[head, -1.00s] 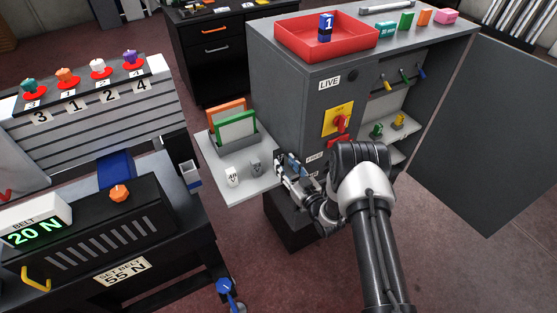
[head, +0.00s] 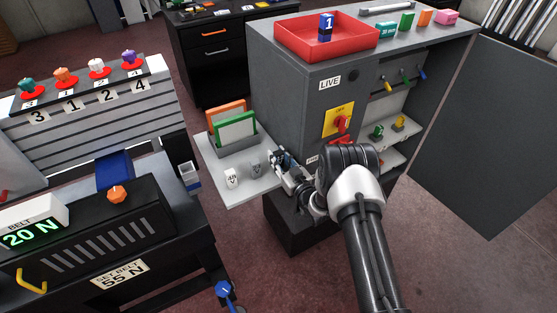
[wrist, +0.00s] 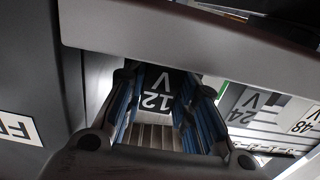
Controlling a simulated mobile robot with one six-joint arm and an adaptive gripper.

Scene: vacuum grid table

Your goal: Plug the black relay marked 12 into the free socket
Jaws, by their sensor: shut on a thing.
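The black relay (wrist: 157,92), marked 12 V, sits between the blue-padded fingers of my gripper (wrist: 163,106) in the wrist view, and the gripper is shut on it. In the head view my gripper (head: 284,166) is at the right edge of the pale side shelf, close to the grey cabinet; the relay cannot be made out clearly there. A grey relay marked 24 (wrist: 245,108) and a white relay marked 48 (wrist: 304,122) stand on the shelf beside the gripper. I cannot make out the free socket in either view.
The grey cabinet (head: 290,95) has a red switch (head: 342,123) on a yellow plate and an open door (head: 480,130). The shelf (head: 210,155) also bears a rack with green and orange cards (head: 236,127). A grey beam crosses the wrist view. A partly seen FR label (wrist: 18,128) is at left.

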